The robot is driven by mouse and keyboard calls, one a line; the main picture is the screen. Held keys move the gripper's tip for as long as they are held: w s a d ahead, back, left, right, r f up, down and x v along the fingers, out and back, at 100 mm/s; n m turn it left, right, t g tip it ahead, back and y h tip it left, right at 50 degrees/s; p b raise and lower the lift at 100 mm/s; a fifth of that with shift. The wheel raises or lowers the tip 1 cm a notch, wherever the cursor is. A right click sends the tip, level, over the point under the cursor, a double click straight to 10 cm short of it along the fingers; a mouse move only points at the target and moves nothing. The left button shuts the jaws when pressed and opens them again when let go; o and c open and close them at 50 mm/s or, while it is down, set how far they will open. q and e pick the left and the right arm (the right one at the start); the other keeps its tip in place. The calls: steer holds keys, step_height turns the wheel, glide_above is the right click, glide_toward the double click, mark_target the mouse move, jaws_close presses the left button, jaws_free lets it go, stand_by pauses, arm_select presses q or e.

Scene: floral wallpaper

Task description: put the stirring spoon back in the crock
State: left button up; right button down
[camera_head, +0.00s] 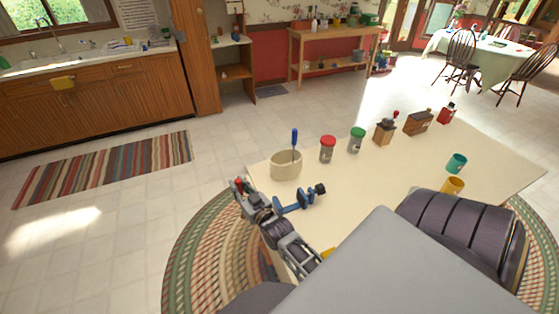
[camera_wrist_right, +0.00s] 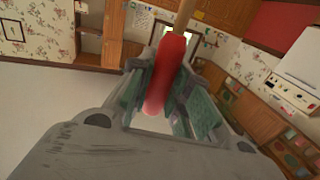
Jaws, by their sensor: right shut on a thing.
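The crock (camera_head: 286,166), cream and round, stands near the left end of the cream table, with a blue-handled utensil (camera_head: 295,139) upright in it. My right gripper (camera_head: 240,188) is left of the crock and apart from it, by the table's left edge. It is shut on the red handle of the stirring spoon (camera_wrist_right: 165,75); a wooden shaft runs upward from the handle in the wrist view. The spoon's far end is out of that view. In the head view only a little red (camera_head: 238,182) shows at the fingers. My left gripper is not in view.
A red-lidded jar (camera_head: 327,149), a green-lidded jar (camera_head: 357,140), a wooden grinder (camera_head: 384,131) and a wooden box (camera_head: 418,122) line the far side of the table (camera_head: 400,175). A teal cup (camera_head: 456,163) and yellow cup (camera_head: 452,186) stand at right.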

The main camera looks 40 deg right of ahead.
steer(key=w+d+r+m+h+b, duration=0.1)
steer(key=w+d+r+h, duration=0.1)
steer(key=d, duration=0.6)
steer(key=w+d+r+m+g+h+b, duration=0.1)
steer(key=w+d+r, duration=0.3)
steer(key=d, duration=0.5)
steer(key=w+d+r+m+h, duration=0.1)
steer(key=w+d+r+h, duration=0.1)
steer(key=d+r, duration=0.3)
steer(key=w+d, duration=0.1)
steer(key=d, duration=0.3)
steer(key=shift+w+d+r+m+h+b, duration=0.15)
steer(key=shift+d+r+m+h+b, duration=0.1)
steer(key=shift+r+m+h+b, duration=0.15)
steer(key=shift+f, duration=0.1)
step_height(320, 180, down, 6)
steer(key=shift+f, duration=0.1)
